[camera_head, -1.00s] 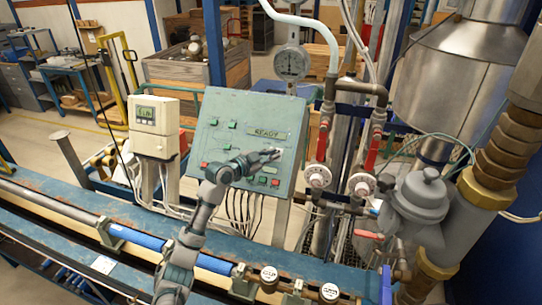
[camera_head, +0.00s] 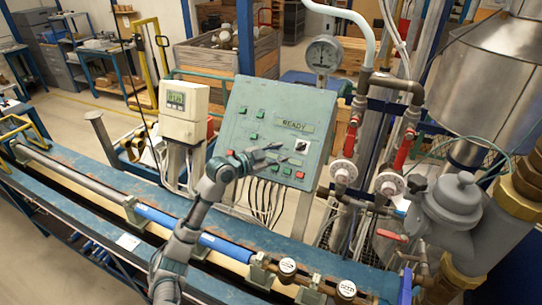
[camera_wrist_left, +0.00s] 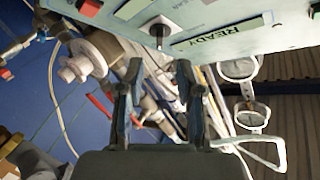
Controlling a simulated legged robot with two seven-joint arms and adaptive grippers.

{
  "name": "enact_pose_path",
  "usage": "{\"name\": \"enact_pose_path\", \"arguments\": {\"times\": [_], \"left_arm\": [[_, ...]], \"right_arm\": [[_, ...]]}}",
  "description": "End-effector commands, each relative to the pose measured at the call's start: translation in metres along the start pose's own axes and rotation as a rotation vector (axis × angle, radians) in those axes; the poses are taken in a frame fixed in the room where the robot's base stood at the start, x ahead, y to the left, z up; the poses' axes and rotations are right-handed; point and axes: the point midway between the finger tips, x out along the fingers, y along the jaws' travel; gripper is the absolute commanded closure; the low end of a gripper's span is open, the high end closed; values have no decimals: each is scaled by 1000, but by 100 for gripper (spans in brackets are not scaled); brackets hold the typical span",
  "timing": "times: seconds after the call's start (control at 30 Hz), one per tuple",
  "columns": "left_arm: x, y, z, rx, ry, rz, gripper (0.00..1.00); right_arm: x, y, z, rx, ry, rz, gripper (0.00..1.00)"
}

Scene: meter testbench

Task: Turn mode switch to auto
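The mode switch (camera_head: 301,145) is a dark knob on a small white plate at the right side of the green control panel (camera_head: 240,108), below the READY display (camera_head: 294,123). In the left wrist view the knob (camera_wrist_left: 158,32) sticks out from its plate, beyond and above the fingertips. My left gripper (camera_head: 279,153) is in front of the panel, just left of the switch in the head view. Its two fingers are apart, with nothing between them, and they show open in the wrist view (camera_wrist_left: 157,75). Label text by the switch is unreadable. My right gripper is out of view.
Red and green buttons sit on the panel, including a red one (camera_head: 299,175) below the switch. Red-handled valves and pipes (camera_head: 351,135) stand close to the panel's right. A meter box (camera_head: 184,112) is to its left. The bench rail with a blue pipe (camera_head: 155,217) runs below.

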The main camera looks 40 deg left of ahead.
Motion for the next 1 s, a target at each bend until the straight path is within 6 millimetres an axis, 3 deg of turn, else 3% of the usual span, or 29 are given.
{"name": "enact_pose_path", "arguments": {"times": [0.1,0.3,1.0], "left_arm": [[-21,1,1,2,-3,2,64],[-37,1,0,1,-2,2,64],[-39,1,0,1,0,1,64]], "right_arm": [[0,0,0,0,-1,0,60],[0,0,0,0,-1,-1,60],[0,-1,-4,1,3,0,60]]}}
